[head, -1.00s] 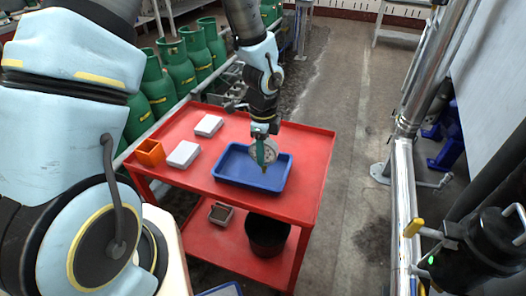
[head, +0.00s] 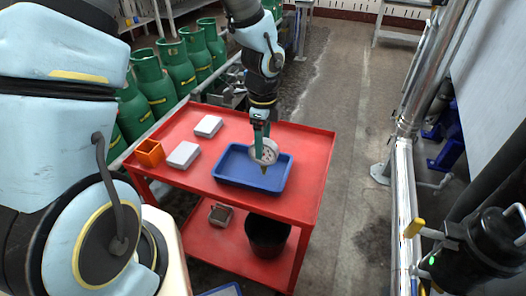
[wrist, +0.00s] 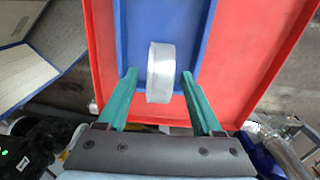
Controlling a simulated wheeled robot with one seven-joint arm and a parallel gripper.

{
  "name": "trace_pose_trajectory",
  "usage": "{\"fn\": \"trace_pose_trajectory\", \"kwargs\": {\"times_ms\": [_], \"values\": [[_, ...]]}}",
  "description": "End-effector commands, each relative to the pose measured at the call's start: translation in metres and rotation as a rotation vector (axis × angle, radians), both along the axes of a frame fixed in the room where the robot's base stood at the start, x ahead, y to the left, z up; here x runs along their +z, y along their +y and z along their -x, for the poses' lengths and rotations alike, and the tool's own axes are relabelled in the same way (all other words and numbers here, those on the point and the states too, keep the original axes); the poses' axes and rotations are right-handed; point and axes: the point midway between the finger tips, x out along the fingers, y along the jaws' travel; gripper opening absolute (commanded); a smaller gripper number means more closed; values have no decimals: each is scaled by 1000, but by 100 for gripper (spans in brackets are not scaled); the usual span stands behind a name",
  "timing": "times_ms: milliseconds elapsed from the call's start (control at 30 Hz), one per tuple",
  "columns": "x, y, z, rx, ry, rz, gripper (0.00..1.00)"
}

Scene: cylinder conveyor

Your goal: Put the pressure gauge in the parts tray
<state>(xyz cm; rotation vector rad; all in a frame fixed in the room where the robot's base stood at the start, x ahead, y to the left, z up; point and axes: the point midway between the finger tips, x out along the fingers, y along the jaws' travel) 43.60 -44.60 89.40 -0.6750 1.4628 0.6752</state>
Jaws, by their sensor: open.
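The pressure gauge (head: 267,152), a pale round dial with a brass stem, is at the blue parts tray (head: 230,180) on the red cart. In the head view it appears upright over the tray floor, stem down; whether the stem touches the floor I cannot tell. My gripper (head: 262,140) points down around it. In the wrist view the gauge (wrist: 161,70) shows edge-on between the green fingers of my gripper (wrist: 158,78), with a gap on each side. The fingers are open. The blue tray (wrist: 135,30) lies beyond it.
An orange box (head: 149,152) and two white-grey boxes (head: 183,154), (head: 208,126) stand on the cart's left side. A black bucket (head: 267,235) is on the lower shelf. Green gas cylinders (head: 172,62) stand behind the cart. The cart top right of the tray is clear.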

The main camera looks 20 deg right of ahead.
Motion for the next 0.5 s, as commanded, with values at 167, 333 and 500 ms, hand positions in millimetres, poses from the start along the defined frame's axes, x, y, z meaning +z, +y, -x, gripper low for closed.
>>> {"fn": "trace_pose_trajectory", "kwargs": {"times_ms": [167,333,500], "values": [[40,0,-2,3,-5,4,67],[67,-1,-1,3,-4,3,67],[80,0,0,0,-1,1,67]]}}
